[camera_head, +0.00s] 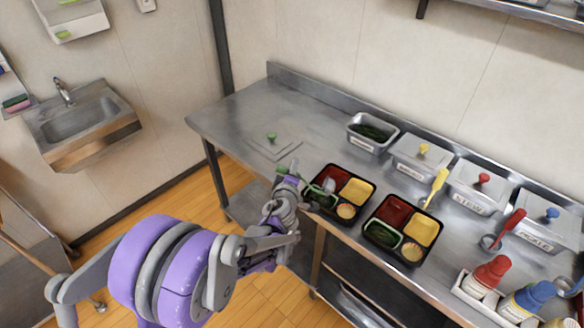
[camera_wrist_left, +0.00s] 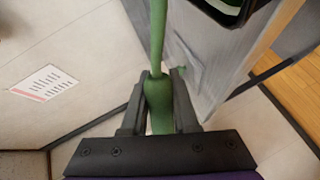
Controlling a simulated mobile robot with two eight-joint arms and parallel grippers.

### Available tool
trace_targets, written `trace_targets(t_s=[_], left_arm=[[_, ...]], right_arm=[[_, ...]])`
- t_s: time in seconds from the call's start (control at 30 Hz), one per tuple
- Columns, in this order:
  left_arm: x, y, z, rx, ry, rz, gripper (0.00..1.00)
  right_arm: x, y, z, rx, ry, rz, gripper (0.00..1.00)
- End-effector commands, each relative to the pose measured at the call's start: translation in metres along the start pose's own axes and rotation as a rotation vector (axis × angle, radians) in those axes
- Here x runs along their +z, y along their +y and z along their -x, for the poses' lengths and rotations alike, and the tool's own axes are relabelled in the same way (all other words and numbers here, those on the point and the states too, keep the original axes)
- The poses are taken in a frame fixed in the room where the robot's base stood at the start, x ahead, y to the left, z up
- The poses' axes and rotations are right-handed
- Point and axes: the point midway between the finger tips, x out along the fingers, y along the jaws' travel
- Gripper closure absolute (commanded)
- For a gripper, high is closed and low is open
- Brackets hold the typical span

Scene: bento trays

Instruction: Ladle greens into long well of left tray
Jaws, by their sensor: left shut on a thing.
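My left gripper (camera_head: 293,184) is at the left edge of the left tray (camera_head: 366,201) in the head view. It is shut on the green ladle handle (camera_wrist_left: 158,95), which fills the space between the fingers in the left wrist view. A pale, ladle-like shape (camera_head: 329,185) shows over the left side of that tray, too small to read clearly. The left tray holds red and yellow food and a small round cup. Its long well is partly hidden by my gripper. The greens (camera_head: 371,132) lie in an open steel container (camera_head: 372,147) at the back. My right gripper is not in view.
The right tray (camera_head: 427,247) has red, yellow and green fillings and a round cup. A lid with a green knob (camera_head: 271,137) lies on the counter (camera_head: 235,118). Lidded containers stand along the back right, with bottles (camera_head: 488,274) at the front right. The counter's left end is clear.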

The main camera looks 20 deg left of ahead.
Motion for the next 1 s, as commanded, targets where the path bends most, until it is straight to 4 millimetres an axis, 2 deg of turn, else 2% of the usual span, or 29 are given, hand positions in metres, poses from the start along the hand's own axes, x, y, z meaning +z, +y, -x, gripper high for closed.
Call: trace_targets(t_s=[0.03, 0.23, 0.37, 0.57, 0.8, 1.0], left_arm=[[0.002, 0.013, 0.002, 0.004, 0.007, -0.041, 1.0], [0.004, 0.029, 0.006, 0.006, 0.051, -0.191, 1.0], [0.008, 0.034, 0.009, 0.005, 0.069, -0.262, 1.0], [0.019, 0.057, 0.016, 0.005, 0.122, -0.464, 1.0], [0.04, 0.088, 0.024, 0.006, 0.203, -0.764, 1.0], [0.065, 0.109, 0.029, 0.008, 0.278, -1.037, 1.0]], right_arm=[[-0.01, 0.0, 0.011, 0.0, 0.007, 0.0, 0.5], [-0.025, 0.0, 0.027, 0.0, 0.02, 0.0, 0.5], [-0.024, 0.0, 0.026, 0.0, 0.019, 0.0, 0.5], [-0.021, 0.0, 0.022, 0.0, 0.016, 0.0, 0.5], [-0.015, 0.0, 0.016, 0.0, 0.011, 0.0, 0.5], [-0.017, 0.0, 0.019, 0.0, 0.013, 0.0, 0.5]])
